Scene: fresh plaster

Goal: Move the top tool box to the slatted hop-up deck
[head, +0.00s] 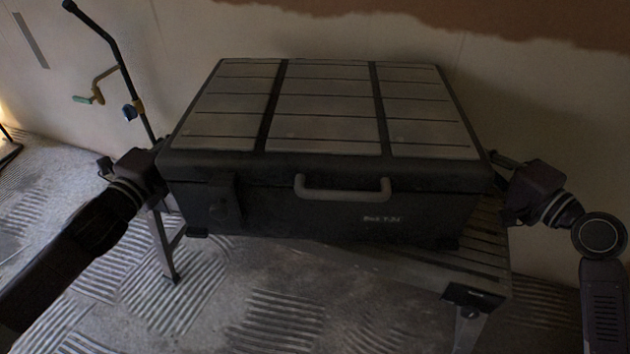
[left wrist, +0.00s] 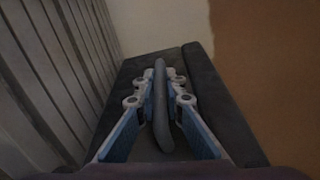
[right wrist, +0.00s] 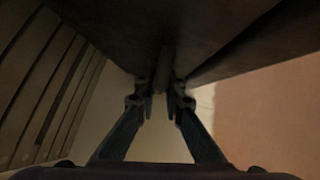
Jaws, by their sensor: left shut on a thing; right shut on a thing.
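A dark tool box (head: 345,205) with a ribbed grey lid and a front handle is held level between my grippers, over the slatted hop-up deck (head: 480,240). My left gripper (head: 158,168) is at the box's left end; in the left wrist view (left wrist: 160,100) its fingers are shut on the end handle. My right gripper (head: 503,172) is at the right end; in the right wrist view (right wrist: 161,92) its fingers are shut on a handle. The box hides most of the deck. I cannot tell whether its underside touches the slats.
The deck's leg (head: 165,235) shows at the left. The plastered wall (head: 330,30) is close behind the box. The floor (head: 270,310) in front has ridged patches and is clear.

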